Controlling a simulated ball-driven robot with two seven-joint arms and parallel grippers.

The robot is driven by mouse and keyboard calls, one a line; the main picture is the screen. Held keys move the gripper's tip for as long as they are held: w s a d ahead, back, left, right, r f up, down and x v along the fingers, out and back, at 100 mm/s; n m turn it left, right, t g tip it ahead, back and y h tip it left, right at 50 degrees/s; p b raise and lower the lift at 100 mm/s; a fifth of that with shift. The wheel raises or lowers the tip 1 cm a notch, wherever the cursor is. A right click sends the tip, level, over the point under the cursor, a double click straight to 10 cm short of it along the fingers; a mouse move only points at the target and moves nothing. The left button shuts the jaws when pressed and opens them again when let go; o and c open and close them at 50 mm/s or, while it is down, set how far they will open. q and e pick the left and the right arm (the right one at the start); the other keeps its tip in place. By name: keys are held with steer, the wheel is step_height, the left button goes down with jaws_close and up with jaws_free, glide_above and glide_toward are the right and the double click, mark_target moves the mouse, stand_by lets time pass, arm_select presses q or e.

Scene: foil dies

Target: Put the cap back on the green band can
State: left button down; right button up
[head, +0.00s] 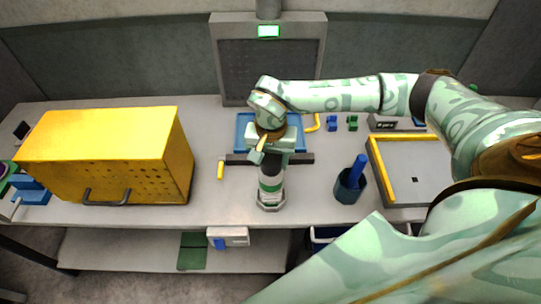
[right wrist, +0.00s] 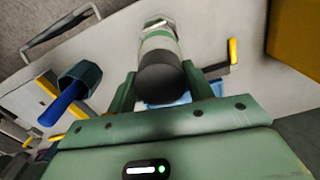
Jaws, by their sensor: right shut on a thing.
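The green band can (head: 270,187) stands upright in a grey holder (head: 271,203) near the table's front edge. It is white with a green band, which also shows in the right wrist view (right wrist: 158,42). My right gripper (head: 269,157) is above the can and shut on the dark cap (right wrist: 163,76). The cap (head: 271,169) is in line with the can's top and appears to meet it. I cannot tell whether it is fully seated. My left gripper is not in view.
A blue tray (head: 241,131) and a dark bar (head: 238,159) lie behind the can. A yellow cabinet (head: 110,150) stands left. A dark blue cup (head: 349,188) with a blue handle sticking out and a yellow-edged tray (head: 374,163) are right. The table beside the can is clear.

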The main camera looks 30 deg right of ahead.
steer(key=shift+p, duration=0.45)
stand_by(1.1)
steer(key=shift+f, duration=0.2)
stand_by(0.9)
steer(key=shift+p, duration=0.3)
stand_by(0.4)
steer(key=o, duration=1.5)
step_height(320, 180, up, 7)
steer(key=p, duration=0.6)
jaws_close()
